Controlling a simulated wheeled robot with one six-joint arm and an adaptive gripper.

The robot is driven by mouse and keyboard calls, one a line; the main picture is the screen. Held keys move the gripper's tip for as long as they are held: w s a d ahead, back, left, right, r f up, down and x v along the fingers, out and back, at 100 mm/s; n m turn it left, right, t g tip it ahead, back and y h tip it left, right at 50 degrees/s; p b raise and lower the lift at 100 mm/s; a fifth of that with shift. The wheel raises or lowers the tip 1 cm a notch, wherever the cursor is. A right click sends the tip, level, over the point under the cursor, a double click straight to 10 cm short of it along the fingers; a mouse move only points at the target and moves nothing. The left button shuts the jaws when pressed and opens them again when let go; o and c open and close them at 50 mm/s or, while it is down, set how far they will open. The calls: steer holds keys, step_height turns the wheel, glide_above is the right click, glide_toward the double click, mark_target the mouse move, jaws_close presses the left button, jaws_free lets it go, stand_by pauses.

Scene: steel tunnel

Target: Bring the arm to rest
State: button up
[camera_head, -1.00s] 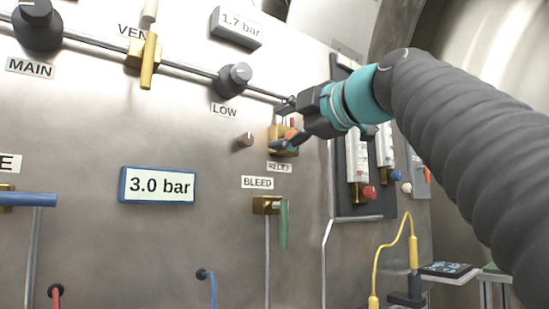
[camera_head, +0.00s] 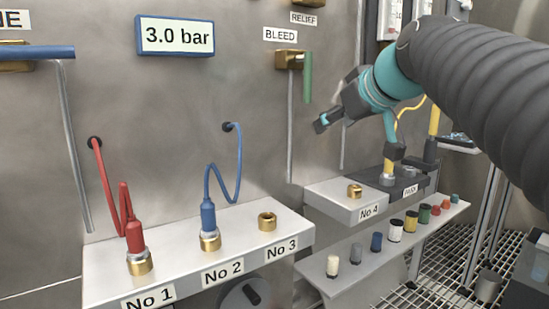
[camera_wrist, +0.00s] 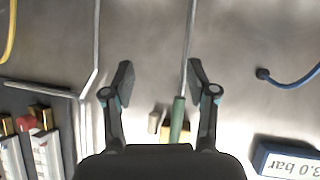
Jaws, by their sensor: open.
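My gripper (camera_head: 336,119) is in the head view in front of the steel panel, below and to the right of the BLEED valve (camera_head: 289,60) with its green handle. Its fingers point left and down. In the wrist view my gripper (camera_wrist: 160,84) shows two dark fingers spread wide with nothing between the tips. The green handle (camera_wrist: 178,112) appears beyond and between the fingers, apart from them. My arm comes in from the right, its upper part in a grey ribbed sleeve.
A shelf (camera_head: 110,285) carries red connector (camera_head: 135,236), blue connector (camera_head: 208,214) and an empty brass socket (camera_head: 267,221). A second block (camera_head: 325,200) marked No 4 stands right, below my gripper. Several coloured caps stand on a lower ledge (camera_head: 345,285). A 3.0 bar display (camera_head: 176,37) hangs upper left.

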steer(key=s+d+f+m+g+h+p, duration=0.2)
steer(key=s+f+m, duration=0.1)
steer(key=s+f, duration=0.8)
steer(key=s+d+f+m+g+h+p, duration=0.2)
steer(key=s+f, duration=1)
steer(key=f, duration=0.7)
steer(key=shift+s+f+m+g, duration=0.3)
steer(key=shift+f+m+g, duration=0.1)
steer(key=shift+g, duration=0.4)
